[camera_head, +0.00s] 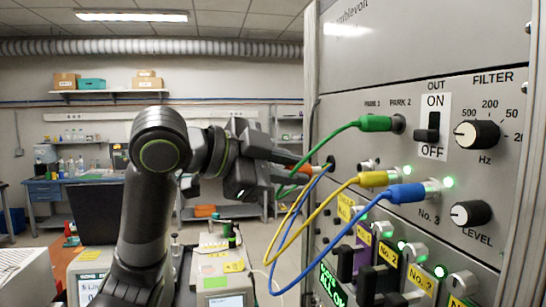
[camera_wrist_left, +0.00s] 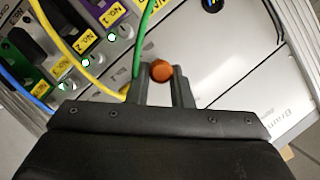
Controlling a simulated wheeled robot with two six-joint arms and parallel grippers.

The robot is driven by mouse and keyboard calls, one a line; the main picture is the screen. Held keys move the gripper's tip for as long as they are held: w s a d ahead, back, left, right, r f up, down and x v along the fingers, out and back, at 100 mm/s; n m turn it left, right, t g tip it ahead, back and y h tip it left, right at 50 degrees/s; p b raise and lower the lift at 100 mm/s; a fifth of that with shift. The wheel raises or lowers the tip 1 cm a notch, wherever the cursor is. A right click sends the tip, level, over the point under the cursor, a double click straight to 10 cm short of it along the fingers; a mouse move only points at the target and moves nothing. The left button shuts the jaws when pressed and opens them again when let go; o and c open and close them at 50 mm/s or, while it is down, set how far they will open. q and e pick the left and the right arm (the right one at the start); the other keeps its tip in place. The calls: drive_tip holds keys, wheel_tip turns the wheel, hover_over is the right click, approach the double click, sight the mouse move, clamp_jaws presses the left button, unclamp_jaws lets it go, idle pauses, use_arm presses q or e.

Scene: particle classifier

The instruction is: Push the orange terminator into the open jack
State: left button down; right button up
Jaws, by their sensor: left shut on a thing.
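The orange terminator (camera_head: 307,168) is held between the fingertips of my left gripper (camera_head: 302,171), left of the panel front. In the left wrist view its round orange end (camera_wrist_left: 161,71) shows between the two fingers (camera_wrist_left: 161,88). The terminator is apart from this jack. Its far end is hard to make out among the cables. My right gripper is not in view.
A green plug (camera_head: 376,123) sits above, and a blue plug (camera_head: 408,193) to the right of the yellow one. Their cables hang in loops close to my left gripper. A switch (camera_head: 433,127) and knobs (camera_head: 477,134) are farther right. Labelled modules (camera_head: 386,254) stand below.

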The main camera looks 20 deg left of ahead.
use_arm(q)
drive_tip(key=shift+s, duration=0.1)
drive_tip(key=shift+w+d+r+p, duration=0.1)
drive_tip(key=shift+w+d+p, duration=0.35)
drive_tip(key=shift+d+p, duration=0.15)
drive_tip(key=w+d, duration=0.2)
drive_tip(key=d, duration=0.1)
drive_tip(key=shift+w+d+p, duration=0.2)
drive_tip(key=shift+d+p, duration=0.1)
drive_tip(key=shift+p, duration=0.1)
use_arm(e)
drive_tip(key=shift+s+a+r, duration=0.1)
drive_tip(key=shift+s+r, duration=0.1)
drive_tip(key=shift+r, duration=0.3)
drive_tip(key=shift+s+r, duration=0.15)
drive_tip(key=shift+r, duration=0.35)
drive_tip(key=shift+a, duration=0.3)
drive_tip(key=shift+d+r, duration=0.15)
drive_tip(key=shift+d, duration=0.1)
use_arm(q)
drive_tip(key=shift+w+d, duration=0.65)
drive_tip(key=shift+d, duration=0.35)
